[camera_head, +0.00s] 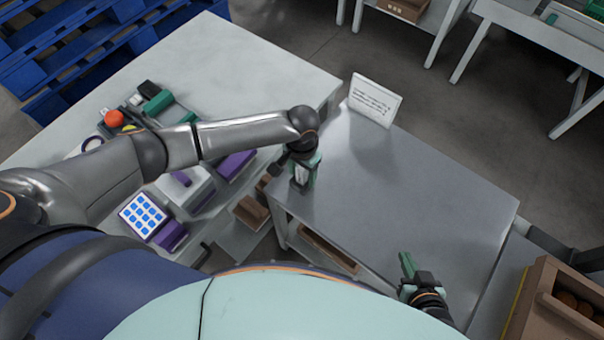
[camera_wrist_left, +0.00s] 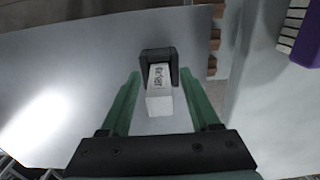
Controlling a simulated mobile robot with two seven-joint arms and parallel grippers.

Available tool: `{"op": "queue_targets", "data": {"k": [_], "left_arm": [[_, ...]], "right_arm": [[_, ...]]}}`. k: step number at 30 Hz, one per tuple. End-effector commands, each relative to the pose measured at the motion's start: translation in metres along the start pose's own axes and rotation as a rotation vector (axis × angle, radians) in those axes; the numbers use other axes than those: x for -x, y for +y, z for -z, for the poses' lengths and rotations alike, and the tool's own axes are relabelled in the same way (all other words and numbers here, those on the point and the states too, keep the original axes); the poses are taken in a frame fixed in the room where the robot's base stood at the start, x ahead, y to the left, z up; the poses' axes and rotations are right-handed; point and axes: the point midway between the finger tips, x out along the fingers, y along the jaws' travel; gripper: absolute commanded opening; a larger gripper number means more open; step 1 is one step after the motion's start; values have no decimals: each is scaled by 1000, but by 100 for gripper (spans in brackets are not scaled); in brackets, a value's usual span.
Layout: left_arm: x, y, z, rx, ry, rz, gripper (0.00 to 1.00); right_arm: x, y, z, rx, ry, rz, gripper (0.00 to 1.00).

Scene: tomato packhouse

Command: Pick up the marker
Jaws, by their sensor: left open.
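The marker (camera_wrist_left: 159,100) shows in the left wrist view as a white block with dark lettering and a black cap-like end, over the grey table. My left gripper (camera_wrist_left: 158,76) is open, with one green finger on each side of the marker; I cannot tell whether either touches it. In the head view my left gripper (camera_head: 304,172) points down at the left part of the grey table (camera_head: 420,190), with a white part of the marker (camera_head: 300,174) showing between its fingers. My right gripper (camera_head: 408,268) is low over the table's near right edge; its opening is unclear.
A white sign (camera_head: 374,99) stands at the table's far edge. A pale table (camera_head: 260,75) at left holds a red ball (camera_head: 114,118), purple boxes and a blue-squared panel (camera_head: 142,214). A brown crate (camera_head: 560,310) is at lower right. The grey table's middle is clear.

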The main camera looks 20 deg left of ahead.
Motion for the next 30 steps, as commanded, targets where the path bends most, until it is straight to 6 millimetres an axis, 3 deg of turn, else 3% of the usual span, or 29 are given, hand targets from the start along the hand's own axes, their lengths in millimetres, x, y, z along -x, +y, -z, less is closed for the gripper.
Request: {"op": "queue_targets", "data": {"k": [4,21,30], "left_arm": [[0,0,0,0,0,0,62],[0,0,0,0,-1,0,0],[1,0,0,0,-1,0,0]], "right_arm": [[0,0,0,0,0,0,0],[0,0,0,0,-1,0,0],[0,0,0,0,-1,0,0]]}}
